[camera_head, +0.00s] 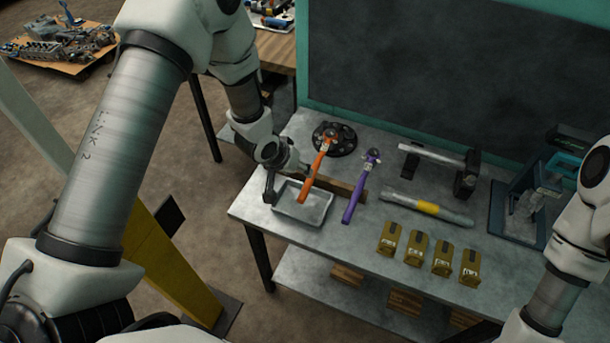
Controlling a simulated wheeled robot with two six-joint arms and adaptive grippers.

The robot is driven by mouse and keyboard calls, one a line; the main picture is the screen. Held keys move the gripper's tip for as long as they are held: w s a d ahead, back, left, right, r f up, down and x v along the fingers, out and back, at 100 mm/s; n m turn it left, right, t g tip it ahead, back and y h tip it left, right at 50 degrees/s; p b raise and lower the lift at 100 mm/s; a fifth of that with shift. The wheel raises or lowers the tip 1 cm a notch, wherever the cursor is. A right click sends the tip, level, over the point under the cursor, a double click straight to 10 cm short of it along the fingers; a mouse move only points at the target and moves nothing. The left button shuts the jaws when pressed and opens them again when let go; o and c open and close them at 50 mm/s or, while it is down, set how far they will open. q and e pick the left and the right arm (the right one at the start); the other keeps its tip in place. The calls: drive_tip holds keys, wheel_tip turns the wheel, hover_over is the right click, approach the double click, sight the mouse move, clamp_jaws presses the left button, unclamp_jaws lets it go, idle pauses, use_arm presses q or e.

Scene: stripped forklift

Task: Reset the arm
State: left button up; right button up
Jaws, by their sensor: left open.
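My left arm (122,150) comes in from the left, rises, and bends down to the workbench. My left gripper (287,188) is open over the left end of the bench, above a shallow grey tray (318,210). Nothing shows between its fingers. An orange-handled tool (311,185) lies just right of the gripper; I cannot tell whether they touch. My right arm (580,235) shows at the right edge, and its gripper is outside the picture.
A dark panel (430,60) stands behind.

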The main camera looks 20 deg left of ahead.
use_arm(q)
drive_tip(key=s+f+g+b, duration=0.1)
drive_tip(key=s+f+b, duration=0.1)
drive_tip(key=s+f, duration=0.4)
drive_tip(key=s+a+f+g+y+b, duration=0.1)
drive_tip(key=s+f, duration=0.6)
drive_tip(key=s, duration=0.7)
drive_tip(key=s+a+f+g+y+b, duration=0.1)
drive_tip(key=s+f+g+b, duration=0.2)
drive_tip(key=s, duration=0.6)
wheel_tip(320, 180, down, 4)
drive_tip(key=shift+s+r+b, duration=0.25)
drive_tip(key=shift+s+b, duration=0.15)
drive_tip(key=shift+b, duration=0.75)
drive_tip(key=shift+a, duration=0.1)
